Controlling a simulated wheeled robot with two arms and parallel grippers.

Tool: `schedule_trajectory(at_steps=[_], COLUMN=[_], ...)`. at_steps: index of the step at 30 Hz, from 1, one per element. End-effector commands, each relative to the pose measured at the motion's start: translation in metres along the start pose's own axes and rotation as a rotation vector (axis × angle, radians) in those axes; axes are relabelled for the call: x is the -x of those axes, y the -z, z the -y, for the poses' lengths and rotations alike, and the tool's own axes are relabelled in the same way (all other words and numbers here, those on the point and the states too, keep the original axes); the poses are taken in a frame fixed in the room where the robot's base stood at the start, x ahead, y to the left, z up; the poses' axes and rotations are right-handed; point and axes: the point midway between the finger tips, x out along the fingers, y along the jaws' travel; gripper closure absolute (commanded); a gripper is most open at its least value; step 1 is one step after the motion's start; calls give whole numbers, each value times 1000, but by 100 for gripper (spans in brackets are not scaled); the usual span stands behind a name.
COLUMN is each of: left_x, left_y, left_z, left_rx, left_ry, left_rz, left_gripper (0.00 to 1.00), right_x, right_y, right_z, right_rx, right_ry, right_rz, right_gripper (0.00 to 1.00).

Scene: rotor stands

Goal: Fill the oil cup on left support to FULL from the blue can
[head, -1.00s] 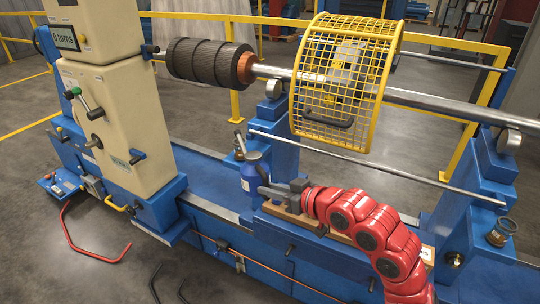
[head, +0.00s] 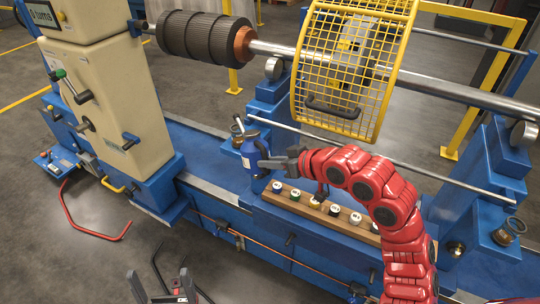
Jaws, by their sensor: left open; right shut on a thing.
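The blue can (head: 256,155) is held above the left end of the wooden rack and leans slightly toward the upper left. My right gripper (head: 272,163), on the red arm, is shut on it from the right. The oil cup (head: 238,129) on the left support (head: 272,97) is small and lies just beyond the can's top, which partly covers it. I cannot tell its oil level or whether the spout touches it. My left gripper (head: 163,286) is only partly in view at the bottom edge, open and empty, far from the can.
A second oil cup (head: 509,231) stands on the right support. A yellow mesh guard (head: 352,65) and the long steel shaft (head: 440,88) hang over the work area. A thin rod runs behind the can.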

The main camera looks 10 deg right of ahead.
Motion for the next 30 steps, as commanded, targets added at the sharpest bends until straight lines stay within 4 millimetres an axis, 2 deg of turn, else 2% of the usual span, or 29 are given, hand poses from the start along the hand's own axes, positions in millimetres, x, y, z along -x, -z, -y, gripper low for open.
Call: schedule_trajectory(at_steps=[1, 5, 9, 30], left_x=[-8, -17, -11, -18], left_y=[1, 3, 2, 3], left_z=[0, 1, 1, 1], left_rx=[0, 0, 0, 0], left_ry=[0, 0, 0, 0], left_rz=[0, 0, 0, 0], left_gripper=[0, 0, 0, 0], right_x=[3, 3, 1, 4], right_y=[5, 6, 2, 3], right_z=[1, 2, 0, 0], right_rx=[-6, -26, -25, -44], right_ry=[0, 2, 1, 8], right_rz=[15, 68, 64, 98], right_gripper=[100, 100, 100, 100])
